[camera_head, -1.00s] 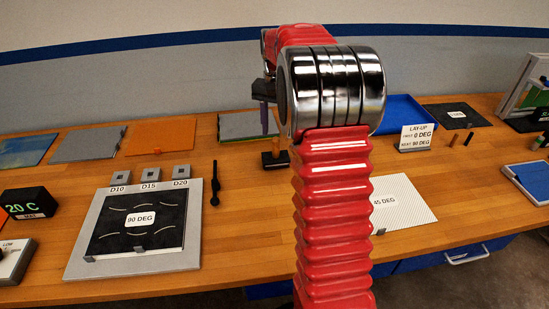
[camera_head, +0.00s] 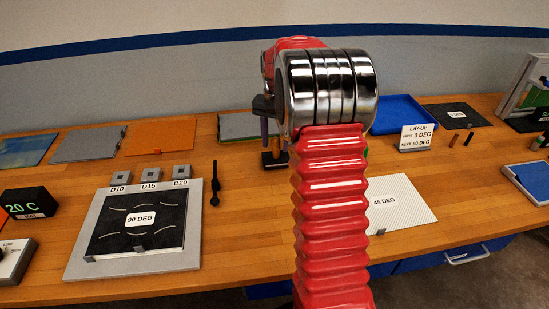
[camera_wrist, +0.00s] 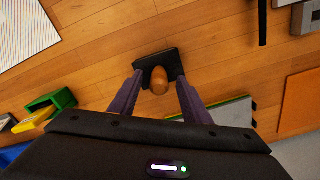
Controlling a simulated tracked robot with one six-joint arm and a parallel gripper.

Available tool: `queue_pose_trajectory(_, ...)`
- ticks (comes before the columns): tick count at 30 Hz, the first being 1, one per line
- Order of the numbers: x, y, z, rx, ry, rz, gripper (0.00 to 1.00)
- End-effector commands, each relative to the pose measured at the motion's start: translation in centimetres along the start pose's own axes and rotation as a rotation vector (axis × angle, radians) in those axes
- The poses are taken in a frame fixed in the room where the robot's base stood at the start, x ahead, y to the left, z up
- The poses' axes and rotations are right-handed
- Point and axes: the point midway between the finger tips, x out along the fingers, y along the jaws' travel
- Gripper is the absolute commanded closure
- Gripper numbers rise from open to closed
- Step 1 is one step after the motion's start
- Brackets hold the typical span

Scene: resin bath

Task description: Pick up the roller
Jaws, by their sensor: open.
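The roller (camera_wrist: 158,81) shows in the wrist view as a rounded orange-brown wooden handle end, seen from above. It stands on a dark block (camera_wrist: 144,63) on the wooden bench; its lower part is hidden. My gripper (camera_wrist: 160,77) is open, with one purple finger on each side of the handle and gaps visible between. In the head view the dark block (camera_head: 273,162) stands behind my red arm, and my gripper's fingers (camera_head: 274,140) hang down around the handle.
A grey-edged panel (camera_wrist: 238,112) and an orange panel (camera_wrist: 302,103) lie nearby. A green holder (camera_wrist: 48,104) and a white ribbed sheet (camera_wrist: 25,35) are on the other side. A black slim tool (camera_head: 215,185) lies left of the block. Bare bench surrounds the block.

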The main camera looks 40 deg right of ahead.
Motion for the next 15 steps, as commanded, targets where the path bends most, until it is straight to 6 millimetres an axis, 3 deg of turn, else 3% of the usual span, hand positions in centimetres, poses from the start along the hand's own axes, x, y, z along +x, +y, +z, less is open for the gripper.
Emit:
queue_pose_trajectory(10, -0.04, 0.0, 0.0, 0.0, 0.0, 0.0, 0.57)
queue_pose_trajectory(15, -0.05, 0.0, 0.0, 0.0, 0.0, 0.0, 0.68)
